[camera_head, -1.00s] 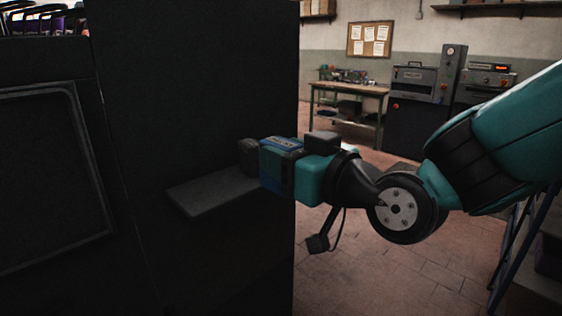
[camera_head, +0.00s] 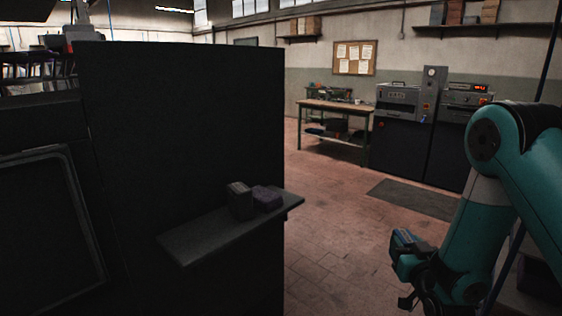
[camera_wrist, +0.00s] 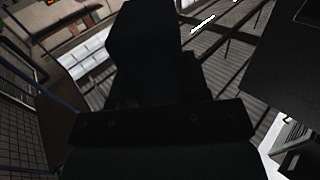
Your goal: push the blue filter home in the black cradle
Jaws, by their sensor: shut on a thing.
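A blue block with a pale marking on top, apparently the blue filter (camera_head: 403,244), is at the end of my arm at the lower right of the head view. My gripper (camera_head: 414,262) is shut on it and holds it clear of the shelf, over open floor. In the wrist view a large, very dark block (camera_wrist: 145,45) fills the middle above the gripper's dark body; its colour and the fingertips cannot be made out. I cannot make out a black cradle in either view.
A dark shelf (camera_head: 200,240) juts from a tall black cabinet (camera_head: 180,130) at left. A grey block (camera_head: 239,201) and a purple block (camera_head: 266,198) sit on it. Machines (camera_head: 425,125), a workbench (camera_head: 335,115) and a dark mat (camera_head: 412,198) lie beyond. The floor between is clear.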

